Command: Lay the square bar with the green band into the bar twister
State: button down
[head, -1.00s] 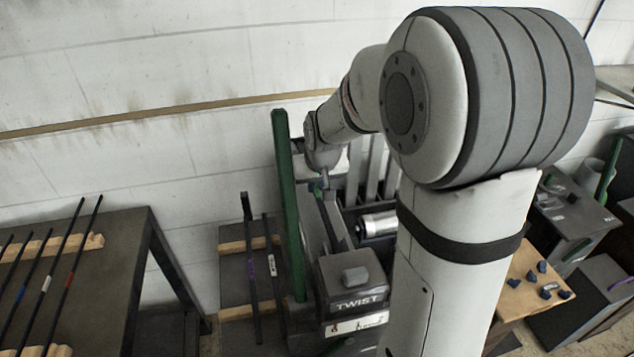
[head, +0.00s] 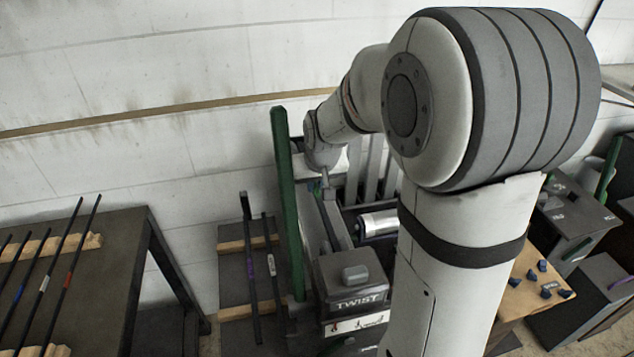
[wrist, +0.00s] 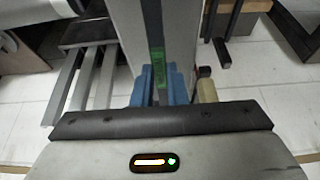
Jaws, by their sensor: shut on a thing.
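The square bar with the green band (wrist: 158,68) is dark and runs upward in the wrist view, over a grey surface. My gripper (wrist: 160,86) has blue fingers on both sides of the bar at the band and is shut on it. In the head view the bar twister (head: 352,277) is a grey machine with a "TWIST" label. My wrist is above its far end there, and I cannot make out the fingers. I cannot tell whether the bar touches the twister; my arm hides part of the machine.
A tall green post (head: 288,200) stands left of the twister. A low rack (head: 232,277) beside it holds dark bars on wooden strips. A table (head: 120,255) at the left holds several banded bars. A wooden board (head: 515,310) with blue pieces is at the right.

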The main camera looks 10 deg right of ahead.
jog(key=shift+f, duration=0.15)
jog(key=c, duration=1.4)
grip_release()
jog(key=shift+o, duration=0.2)
jog(key=shift+s, duration=0.1)
jog(key=b+v, duration=0.1)
jog(key=v, duration=0.6)
jog(key=shift+s+r, duration=0.15)
jog(key=shift+r, duration=0.2)
